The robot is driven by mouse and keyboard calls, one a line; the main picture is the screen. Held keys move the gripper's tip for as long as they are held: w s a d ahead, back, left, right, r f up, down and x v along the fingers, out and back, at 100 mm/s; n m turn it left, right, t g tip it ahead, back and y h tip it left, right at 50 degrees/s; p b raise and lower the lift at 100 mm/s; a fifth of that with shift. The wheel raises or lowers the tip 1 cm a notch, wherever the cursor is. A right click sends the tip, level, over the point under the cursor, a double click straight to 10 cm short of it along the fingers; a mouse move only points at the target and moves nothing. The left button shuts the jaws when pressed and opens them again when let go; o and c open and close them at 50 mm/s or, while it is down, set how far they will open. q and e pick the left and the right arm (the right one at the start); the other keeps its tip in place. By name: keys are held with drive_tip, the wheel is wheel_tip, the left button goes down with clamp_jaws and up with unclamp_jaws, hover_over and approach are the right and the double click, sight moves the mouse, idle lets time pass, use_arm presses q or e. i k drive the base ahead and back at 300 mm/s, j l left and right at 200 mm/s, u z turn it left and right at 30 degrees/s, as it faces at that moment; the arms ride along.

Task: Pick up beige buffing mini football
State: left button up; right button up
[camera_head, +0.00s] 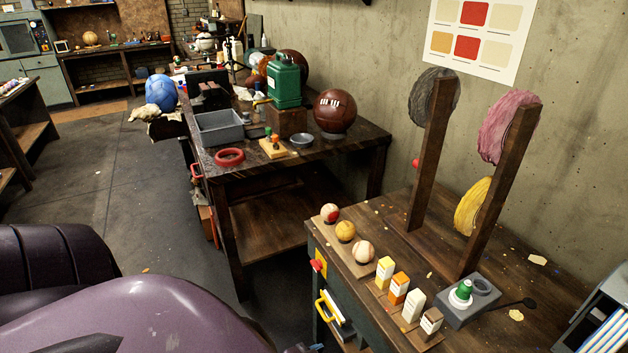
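Three small balls sit in a row on a wooden strip on the right-hand workbench. The nearest is a beige ball (364,251) with reddish marks. Behind it are a yellow ball (345,231) and a cream and red ball (329,213). The beige one best fits the mini football, but its details are too small to be sure. Neither gripper shows, and nothing touches the balls.
The right-hand workbench (560,285) holds several small cartons (413,306), a grey block with a green-topped bottle (463,291), and two posts with buffing wheels (509,127). A cluttered table (345,150) stands behind.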

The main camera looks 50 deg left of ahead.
sight(345, 230)
drive_tip(key=u, duration=1.3)
drive_tip(key=j+z, duration=0.1)
drive_tip(key=z, duration=0.25)
drive_tip(key=i+j+z, duration=0.1)
drive_tip(key=z, duration=0.25)
drive_tip(key=j+z, duration=0.2)
drive_tip(key=z, duration=0.15)
drive_tip(key=j+z, duration=0.5)
drive_tip(key=j, duration=0.35)
drive_tip(key=j+z, duration=0.25)
drive_tip(key=j, duration=0.65)
drive_tip(key=k+j, duration=0.1)
drive_tip(key=j, duration=0.5)
drive_tip(key=k+j, duration=0.1)
drive_tip(key=j, duration=1.1)
drive_tip(key=k+z, duration=0.05)
